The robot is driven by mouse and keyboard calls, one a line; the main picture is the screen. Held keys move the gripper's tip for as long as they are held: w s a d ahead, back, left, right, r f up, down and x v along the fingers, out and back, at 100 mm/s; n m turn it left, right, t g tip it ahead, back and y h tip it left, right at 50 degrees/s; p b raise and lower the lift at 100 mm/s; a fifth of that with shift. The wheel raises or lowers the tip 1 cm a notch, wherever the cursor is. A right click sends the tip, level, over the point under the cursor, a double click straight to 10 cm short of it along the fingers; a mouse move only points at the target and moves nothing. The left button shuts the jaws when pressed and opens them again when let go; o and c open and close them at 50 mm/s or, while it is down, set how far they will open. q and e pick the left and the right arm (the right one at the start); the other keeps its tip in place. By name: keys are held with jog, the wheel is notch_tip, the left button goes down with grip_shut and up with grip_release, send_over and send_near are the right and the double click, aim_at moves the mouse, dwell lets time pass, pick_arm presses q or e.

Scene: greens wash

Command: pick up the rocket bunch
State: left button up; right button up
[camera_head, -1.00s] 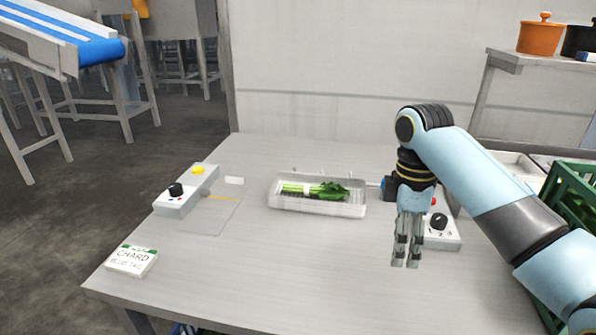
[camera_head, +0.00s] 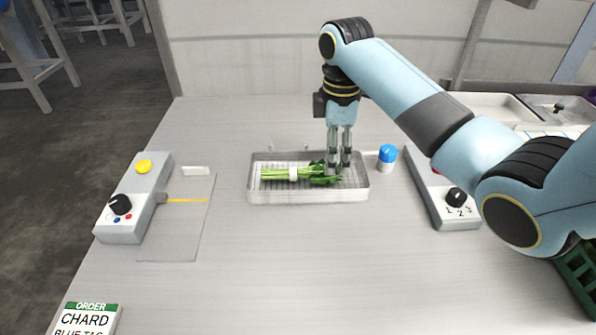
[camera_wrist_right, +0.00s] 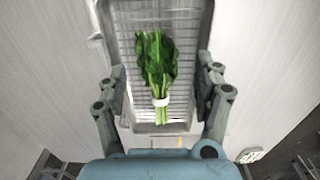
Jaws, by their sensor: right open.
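The rocket bunch (camera_head: 292,174) is a green leafy bundle with pale stems and a white band. It lies in a shallow wire-floored tray (camera_head: 310,196), stems to the left and leaves to the right. My right gripper (camera_head: 339,172) points down over the leafy end and hides part of it. In the right wrist view the gripper (camera_wrist_right: 163,95) is open, with one finger on each side of the bunch (camera_wrist_right: 157,65) and apart from it. The bunch lies loose on the tray's grid. My left gripper is not in view.
A control box (camera_head: 135,200) with a knob and yellow button stands left. A blue-capped jar (camera_head: 387,158) and a second knob box (camera_head: 440,195) stand right of the tray. An order card reading CHARD (camera_head: 86,320) lies front left. The front middle of the table is clear.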

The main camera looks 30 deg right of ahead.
aim_at(306, 173)
jog(key=f, duration=0.4)
jog(key=shift+w+f, duration=0.25)
jog(key=shift+f, duration=0.4)
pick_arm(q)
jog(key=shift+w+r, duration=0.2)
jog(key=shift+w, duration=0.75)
pick_arm(e)
jog(key=shift+f, duration=0.1)
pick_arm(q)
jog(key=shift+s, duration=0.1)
pick_arm(e)
jog(key=shift+c, duration=1.4)
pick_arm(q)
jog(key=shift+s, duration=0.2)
pick_arm(e)
jog(key=c, duration=0.8)
